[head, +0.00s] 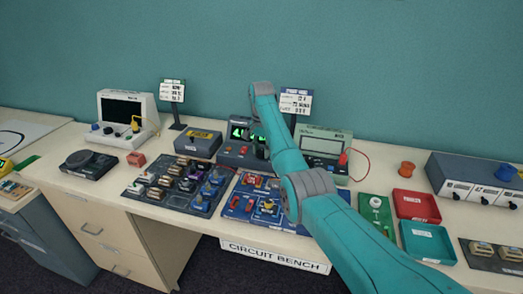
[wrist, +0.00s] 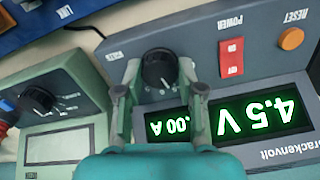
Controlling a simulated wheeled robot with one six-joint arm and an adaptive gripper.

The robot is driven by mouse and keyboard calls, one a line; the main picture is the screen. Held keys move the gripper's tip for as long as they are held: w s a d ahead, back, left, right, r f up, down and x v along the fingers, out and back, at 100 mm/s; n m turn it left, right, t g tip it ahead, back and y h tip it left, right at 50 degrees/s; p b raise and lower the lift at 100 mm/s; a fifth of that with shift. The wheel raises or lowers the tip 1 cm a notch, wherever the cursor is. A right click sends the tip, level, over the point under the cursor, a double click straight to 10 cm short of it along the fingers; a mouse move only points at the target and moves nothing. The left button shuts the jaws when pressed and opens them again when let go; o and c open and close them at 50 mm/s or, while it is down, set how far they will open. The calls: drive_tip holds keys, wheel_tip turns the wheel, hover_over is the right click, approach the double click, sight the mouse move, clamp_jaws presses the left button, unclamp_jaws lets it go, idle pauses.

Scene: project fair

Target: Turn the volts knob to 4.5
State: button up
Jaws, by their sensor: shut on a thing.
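The power supply (wrist: 205,80) appears upside down in the wrist view; in the head view the power supply (head: 230,150) is partly hidden by my arm. Its black round knob (wrist: 159,68) sits between the two fingers of my gripper (wrist: 159,74), which is shut on it. A small label beside the knob is hard to read. The green voltage display (wrist: 255,118) reads 4.5 V. In the head view my gripper is hidden behind my arm.
The supply also has a red power switch (wrist: 231,58) and an orange reset button (wrist: 291,39). A green meter (wrist: 60,110) with a black dial (wrist: 38,101) stands close beside it. Circuit boards (head: 178,183) lie in front, and red (head: 415,207) and green trays are at right.

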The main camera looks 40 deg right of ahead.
sight(262, 152)
drive_tip(key=o, duration=1.1)
drive_tip(key=shift+o, duration=0.2)
drive_tip(key=shift+r, duration=3.7)
